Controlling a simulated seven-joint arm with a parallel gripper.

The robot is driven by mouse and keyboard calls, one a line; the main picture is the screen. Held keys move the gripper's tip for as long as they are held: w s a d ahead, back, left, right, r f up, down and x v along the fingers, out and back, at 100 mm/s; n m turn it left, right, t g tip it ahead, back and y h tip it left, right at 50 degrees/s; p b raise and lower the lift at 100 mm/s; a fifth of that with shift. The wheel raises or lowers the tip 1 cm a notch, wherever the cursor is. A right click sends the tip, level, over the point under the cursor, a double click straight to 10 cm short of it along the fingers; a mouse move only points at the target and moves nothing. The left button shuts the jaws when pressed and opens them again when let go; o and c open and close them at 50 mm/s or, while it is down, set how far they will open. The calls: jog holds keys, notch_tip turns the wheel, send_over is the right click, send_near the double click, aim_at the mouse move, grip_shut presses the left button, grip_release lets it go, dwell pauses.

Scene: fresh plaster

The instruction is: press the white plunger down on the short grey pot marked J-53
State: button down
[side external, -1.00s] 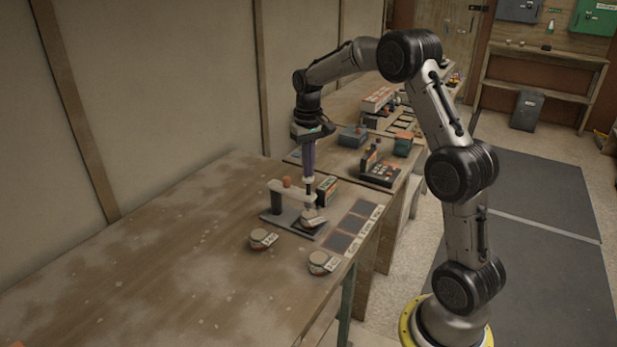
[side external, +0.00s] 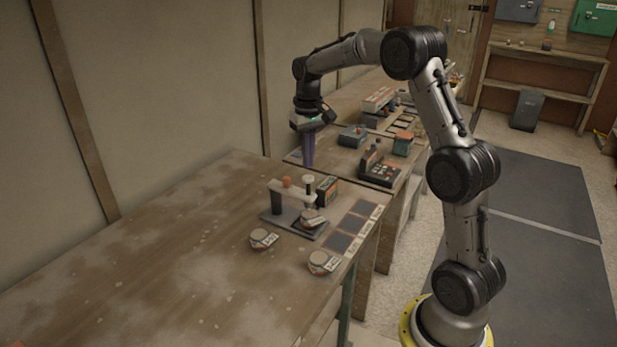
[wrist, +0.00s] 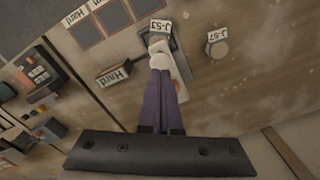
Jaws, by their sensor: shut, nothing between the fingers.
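The short pot marked J-53 (wrist: 158,40) shows its label in the wrist view. In the side view, a short pot (side external: 311,218) sits on the dark base plate of a small press (side external: 276,203), below the white plunger (side external: 308,178). The plunger's white cap stands up on its thin dark rod above the press arm. My gripper (side external: 308,165) is shut and empty, its purple fingers pointing down. In the wrist view, the fingers (wrist: 160,73) partly cover the press.
A pot marked J-57 (wrist: 218,48) and another pot (side external: 322,262) stand on the bench beside the press. A small labelled box (side external: 327,190) stands close behind it. Dark square pads (side external: 342,243) lie at the right edge. The left bench is clear.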

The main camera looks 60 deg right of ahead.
jog(key=shift+r, duration=2.2)
jog(key=s+a+r+n+t, duration=0.3)
jog(key=s+a+r, duration=0.7)
jog(key=a+r, duration=0.3)
jog(key=s+a+f+n+t, duration=0.1)
jog(key=s+a+f, duration=0.2)
jog(key=s+f, duration=0.2)
jog(key=s+a+f+n+t, duration=0.1)
jog(key=s+a+f, duration=0.3)
jog(key=s, duration=0.6)
notch_tip(320, 180, down, 3)
jog(key=shift+s+r+n+t, duration=0.2)
jog(key=shift+s+n+t, duration=0.1)
jog(key=shift+n, duration=0.2)
